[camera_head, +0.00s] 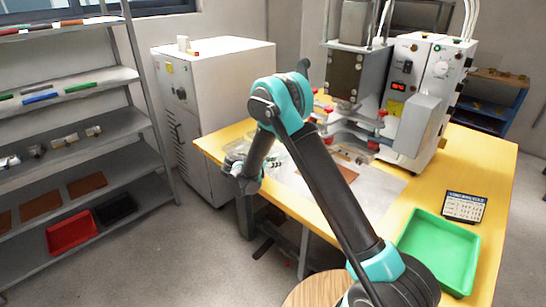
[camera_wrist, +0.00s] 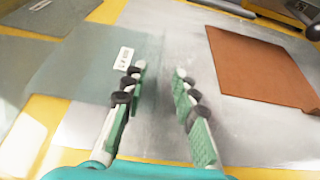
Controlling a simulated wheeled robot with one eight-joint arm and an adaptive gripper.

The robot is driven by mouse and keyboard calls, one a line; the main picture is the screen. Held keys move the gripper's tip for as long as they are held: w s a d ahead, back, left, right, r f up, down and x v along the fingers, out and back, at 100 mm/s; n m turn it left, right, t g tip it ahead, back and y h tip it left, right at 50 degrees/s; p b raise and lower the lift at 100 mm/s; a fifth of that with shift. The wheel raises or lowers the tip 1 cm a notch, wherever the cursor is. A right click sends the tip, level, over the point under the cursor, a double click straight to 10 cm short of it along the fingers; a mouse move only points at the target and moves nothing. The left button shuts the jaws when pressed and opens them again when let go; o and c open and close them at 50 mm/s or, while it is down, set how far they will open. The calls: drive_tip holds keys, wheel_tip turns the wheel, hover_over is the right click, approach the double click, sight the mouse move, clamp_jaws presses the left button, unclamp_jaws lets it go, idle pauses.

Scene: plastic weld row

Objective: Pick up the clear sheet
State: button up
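The clear sheet (camera_wrist: 85,75) lies flat on the grey metal plate at the left of the wrist view. It is see-through, faintly green-grey, with a small white label (camera_wrist: 124,58) near its right edge. My gripper (camera_wrist: 160,70) is open, its two green-padded fingers apart with nothing visible between them. The left finger overlaps the sheet's right edge in the picture; I cannot tell whether it touches. In the head view, my gripper (camera_head: 243,172) is at the table's left corner, and my arm hides part of the work area.
A brown sheet (camera_wrist: 265,65) lies to the right on the grey plate (camera_head: 382,187). The welding machine (camera_head: 415,100) stands behind on the yellow table (camera_head: 490,160). An empty green tray (camera_head: 440,250) and a small dark sign (camera_head: 464,207) are at right. Shelves (camera_head: 90,175) stand at left.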

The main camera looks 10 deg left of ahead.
clamp_jaws()
idle(0.3)
